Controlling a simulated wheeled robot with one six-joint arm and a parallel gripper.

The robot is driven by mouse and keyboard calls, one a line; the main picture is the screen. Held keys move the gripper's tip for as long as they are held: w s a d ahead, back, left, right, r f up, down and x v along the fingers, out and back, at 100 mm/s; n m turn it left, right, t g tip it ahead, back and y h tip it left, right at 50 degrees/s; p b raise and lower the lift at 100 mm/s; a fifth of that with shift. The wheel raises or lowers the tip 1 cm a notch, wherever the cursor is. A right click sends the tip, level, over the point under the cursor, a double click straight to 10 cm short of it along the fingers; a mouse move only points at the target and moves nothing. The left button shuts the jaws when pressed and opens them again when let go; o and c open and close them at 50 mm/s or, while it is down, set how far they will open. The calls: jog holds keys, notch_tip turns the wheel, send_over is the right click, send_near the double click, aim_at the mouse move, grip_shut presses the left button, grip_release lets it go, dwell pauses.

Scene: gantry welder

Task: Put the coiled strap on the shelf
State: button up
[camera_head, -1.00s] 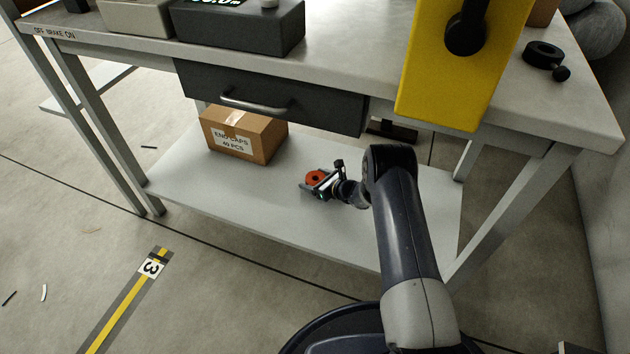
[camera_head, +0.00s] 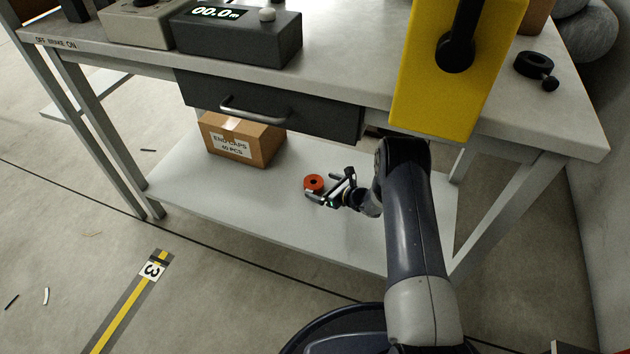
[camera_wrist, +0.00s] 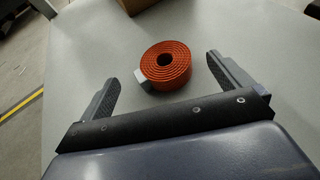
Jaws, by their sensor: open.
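The coiled strap (camera_head: 314,182) is a small orange-red roll lying flat on the lower shelf (camera_head: 220,207) of the workbench. In the wrist view the strap (camera_wrist: 166,66) shows its wound rings, a dark centre hole and a pale loose end at its left. My gripper (camera_head: 322,185) is open, low over the shelf just right of the strap. In the wrist view the two fingers (camera_wrist: 160,80) are spread wide, with the strap just beyond and between their tips, touching neither that I can see.
A cardboard box (camera_head: 240,140) labelled end caps stands on the shelf behind and left of the strap. A grey drawer (camera_head: 270,105) with a handle hangs above the shelf. A yellow panel (camera_head: 455,75) stands at the bench's front right.

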jog(key=p+v, duration=0.1)
jog(key=v, duration=0.5)
jog(key=shift+s+d+r+p, duration=0.15)
jog(key=shift+s+d+p, duration=0.1)
jog(key=shift+p, duration=0.1)
jog(key=shift+c, duration=0.2)
